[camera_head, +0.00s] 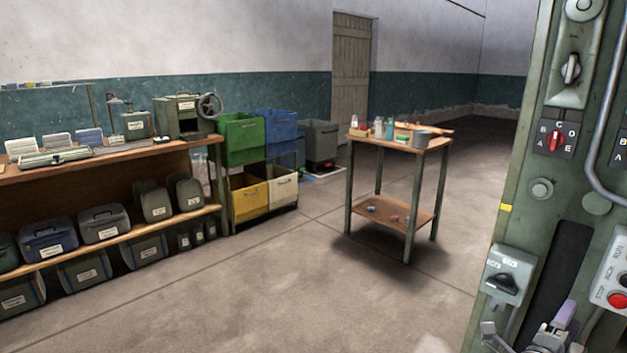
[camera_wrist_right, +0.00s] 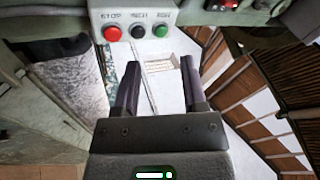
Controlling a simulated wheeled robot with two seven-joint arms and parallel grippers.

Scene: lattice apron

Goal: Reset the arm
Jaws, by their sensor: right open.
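My right gripper (camera_head: 563,318) shows small at the bottom right of the head view, in front of the green machine (camera_head: 522,190). In the right wrist view the two dark fingers of this gripper (camera_wrist_right: 158,65) stand well apart with nothing between them. Beyond the fingers is a pale surface with a small light block or grille (camera_wrist_right: 172,76). My left gripper is in neither view.
A control box (camera_wrist_right: 134,22) with red, black and green buttons is just beyond the fingertips. A small wooden table (camera_head: 398,143) with bottles stands mid-room. Shelving (camera_head: 110,160) and coloured bins (camera_head: 242,140) line the left. The central floor is clear.

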